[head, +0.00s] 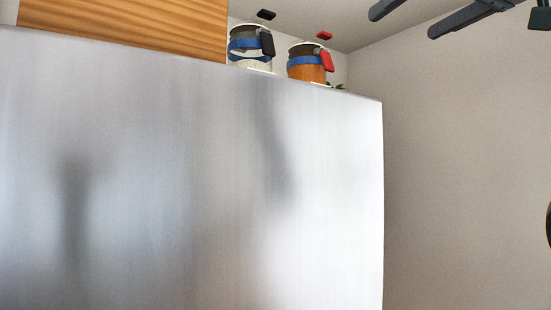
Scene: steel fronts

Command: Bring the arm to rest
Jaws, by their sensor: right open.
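My right gripper (404,23) is at the top right of the head view, high up in front of the wall. Its two dark fingers are spread apart with nothing between them. It is clear of the steel front and touches nothing that I can see. The rest of my right arm is mostly cut off by the picture's edge. My left gripper is not in view.
A large steel front (190,180) fills the left and middle. On top stand a wooden box (125,28), a clear jar (248,54) with a blue band and an orange-filled jar (306,73). Bare wall (460,170) shows at right.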

